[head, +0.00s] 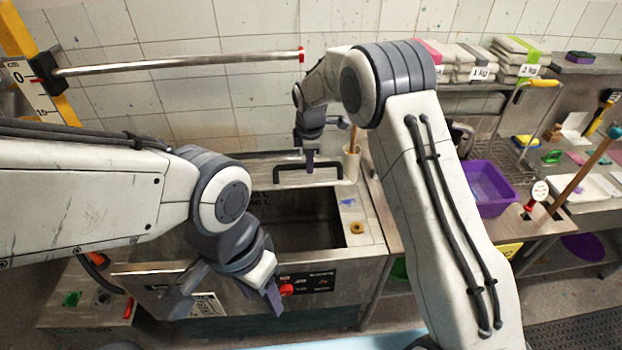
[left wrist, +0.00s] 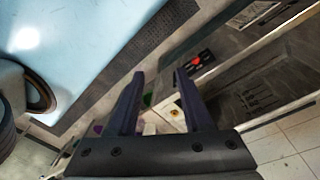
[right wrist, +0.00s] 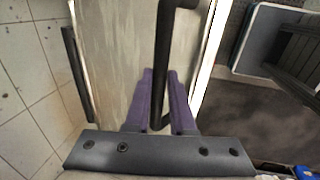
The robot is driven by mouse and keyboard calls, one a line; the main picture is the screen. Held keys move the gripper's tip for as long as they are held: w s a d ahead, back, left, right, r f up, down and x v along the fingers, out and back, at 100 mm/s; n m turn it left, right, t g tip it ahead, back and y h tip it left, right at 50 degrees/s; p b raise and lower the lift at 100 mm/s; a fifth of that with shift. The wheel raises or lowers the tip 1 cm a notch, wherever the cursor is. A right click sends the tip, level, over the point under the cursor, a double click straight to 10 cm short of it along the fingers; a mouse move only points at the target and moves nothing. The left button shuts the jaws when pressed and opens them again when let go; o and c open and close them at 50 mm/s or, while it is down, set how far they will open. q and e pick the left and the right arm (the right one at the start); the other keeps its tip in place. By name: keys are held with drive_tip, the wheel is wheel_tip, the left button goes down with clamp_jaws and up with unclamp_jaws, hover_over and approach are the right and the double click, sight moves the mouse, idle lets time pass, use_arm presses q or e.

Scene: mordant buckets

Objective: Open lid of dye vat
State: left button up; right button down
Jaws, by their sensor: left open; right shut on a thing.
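The dye vat (head: 371,232) is a steel tub with a front control panel and red knob (head: 286,289). Its dark basin (head: 300,236) shows uncovered in the head view. The grey lid panel (right wrist: 112,50) fills the middle of the right wrist view and stands raised at the back of the vat. My right gripper (head: 309,160) is shut on the lid's black bar handle (head: 325,163); its purple fingers (right wrist: 160,75) show beside this bar in the right wrist view. My left gripper (head: 228,298) is open and empty before the vat's front; it also shows in the left wrist view (left wrist: 160,88).
A steel rail (head: 180,63) runs along the tiled wall above the vat. A white cup (head: 351,162) with a wooden stick stands at the vat's back right. A purple basin (head: 490,188) sits on the right counter among tools and stacked packs (head: 515,55).

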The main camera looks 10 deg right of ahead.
use_arm(q)
drive_tip(key=shift+r+p, duration=0.75)
drive_tip(key=shift+r, duration=0.3)
use_arm(e)
drive_tip(key=shift+w+r, duration=1.45)
drive_tip(key=shift+w, duration=0.25)
use_arm(q)
clamp_jaws()
use_arm(e)
drive_tip(key=shift+f, duration=0.1)
use_arm(q)
drive_tip(key=shift+w, duration=0.1)
